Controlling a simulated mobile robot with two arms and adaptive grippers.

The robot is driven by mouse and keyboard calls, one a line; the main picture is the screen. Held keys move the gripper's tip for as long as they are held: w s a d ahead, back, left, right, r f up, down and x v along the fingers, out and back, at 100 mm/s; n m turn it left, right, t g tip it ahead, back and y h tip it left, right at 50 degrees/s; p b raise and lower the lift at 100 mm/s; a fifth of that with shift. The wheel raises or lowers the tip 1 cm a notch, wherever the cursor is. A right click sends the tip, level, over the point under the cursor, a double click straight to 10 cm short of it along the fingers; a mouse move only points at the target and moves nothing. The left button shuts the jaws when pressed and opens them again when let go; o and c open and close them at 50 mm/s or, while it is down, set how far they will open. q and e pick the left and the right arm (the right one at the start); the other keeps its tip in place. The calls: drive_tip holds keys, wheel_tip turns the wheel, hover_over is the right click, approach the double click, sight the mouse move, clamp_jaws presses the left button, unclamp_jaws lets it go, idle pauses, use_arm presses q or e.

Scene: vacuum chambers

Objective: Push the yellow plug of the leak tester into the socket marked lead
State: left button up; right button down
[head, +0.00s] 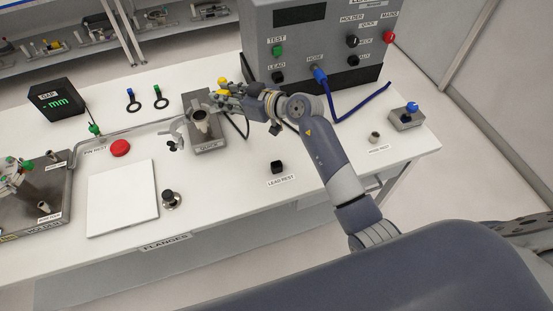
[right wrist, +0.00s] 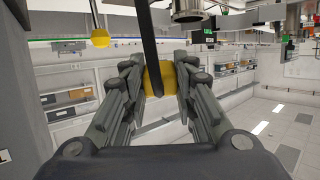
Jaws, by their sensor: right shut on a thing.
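My right gripper (head: 226,90) is shut on the yellow plug (right wrist: 160,77), which sits between both fingers in the right wrist view. A black cable (right wrist: 148,45) passes in front of the plug there. In the head view the gripper is over the table near the grey QUICK block, left of the leak tester (head: 331,40). The tester is a grey box with a black socket (head: 277,76) under the LEAD label on its front. Plug and socket are apart. My left gripper is not in view.
A blue hose (head: 345,113) runs from the tester's HOSE port (head: 319,74) to the right. The QUICK block (head: 208,146) with a metal fitting stands near my gripper. A black LEAD REST (head: 278,167) stands at the front. A white pad (head: 122,198) lies left.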

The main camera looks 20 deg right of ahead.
drive_tip(key=s+d+f+m+t+h, duration=0.1)
drive_tip(key=d+f+m+t+h, duration=0.25)
drive_tip(key=d, duration=0.55)
drive_tip(key=s+d+f+m+t+h, duration=0.1)
drive_tip(key=d+f+m+t+h, duration=0.1)
drive_tip(key=d+m+t+h, duration=0.45)
drive_tip(key=shift+w+d+f+n+g+y, duration=0.1)
drive_tip(key=shift+w+d+n+g+y, duration=0.1)
drive_tip(key=shift+w+d+n+g, duration=0.35)
drive_tip(key=shift+w+d+r+n+g+y, duration=0.15)
drive_tip(key=shift+w+g, duration=0.25)
drive_tip(key=shift+w, duration=0.5)
drive_tip(key=shift+w+d+f+n+g+y, duration=0.15)
drive_tip(key=shift+w+d+n+g+y, duration=0.1)
drive_tip(key=shift+w+n+g, duration=0.35)
drive_tip(key=shift+w+b, duration=0.35)
drive_tip(key=shift+w+a+b, duration=0.1)
drive_tip(key=shift+w+b, duration=0.35)
drive_tip(key=shift+w, duration=0.55)
idle(0.6)
drive_tip(key=c, duration=1.5)
unclamp_jaws()
drive_tip(key=shift+o, duration=1.4)
drive_tip(key=shift+w, duration=0.15)
